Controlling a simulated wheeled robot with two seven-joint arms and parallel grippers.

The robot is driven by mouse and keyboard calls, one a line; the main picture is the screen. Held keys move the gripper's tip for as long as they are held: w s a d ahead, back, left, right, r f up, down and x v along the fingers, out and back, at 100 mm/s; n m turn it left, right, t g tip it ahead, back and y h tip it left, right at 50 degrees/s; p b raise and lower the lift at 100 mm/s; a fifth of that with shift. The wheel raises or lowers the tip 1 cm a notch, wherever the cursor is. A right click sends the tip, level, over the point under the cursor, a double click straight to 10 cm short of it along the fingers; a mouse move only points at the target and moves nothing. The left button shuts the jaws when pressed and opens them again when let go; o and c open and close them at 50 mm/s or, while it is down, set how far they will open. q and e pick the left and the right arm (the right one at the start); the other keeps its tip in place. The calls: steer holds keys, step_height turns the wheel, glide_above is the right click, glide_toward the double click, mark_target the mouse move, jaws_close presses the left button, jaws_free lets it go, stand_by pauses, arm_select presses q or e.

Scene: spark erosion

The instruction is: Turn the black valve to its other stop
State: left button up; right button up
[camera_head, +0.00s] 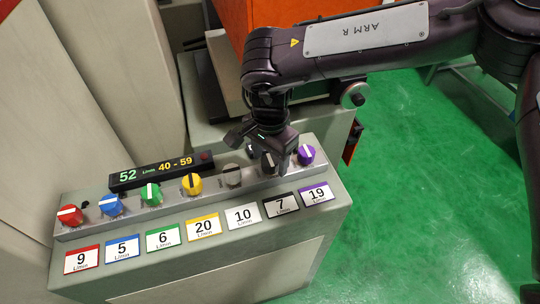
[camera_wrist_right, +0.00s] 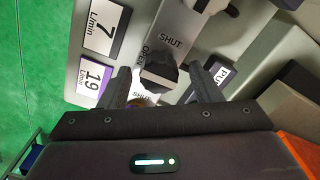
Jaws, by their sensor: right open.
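The black valve (camera_head: 268,160) is the second knob from the right in the row on the grey panel, above the label reading 7. My right gripper (camera_head: 270,153) is over it, partly hiding it in the head view. In the right wrist view the black valve (camera_wrist_right: 159,72) sits between the two fingers of the right gripper (camera_wrist_right: 164,82), with its white stripe in sight. The fingers are open, one on each side of the knob. I cannot tell whether either touches it. My left gripper is not in view.
The purple valve (camera_head: 306,154) is close on the right and the grey valve (camera_head: 231,174) on the left. Yellow, green, blue and red valves continue leftward. A display (camera_head: 161,171) behind them reads 52 and 40 - 59. Green floor (camera_head: 420,190) is clear to the right.

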mark_target(270, 160)
steer(key=shift+r, duration=0.4)
step_height(270, 160, up, 7)
steer(key=shift+b, duration=0.85)
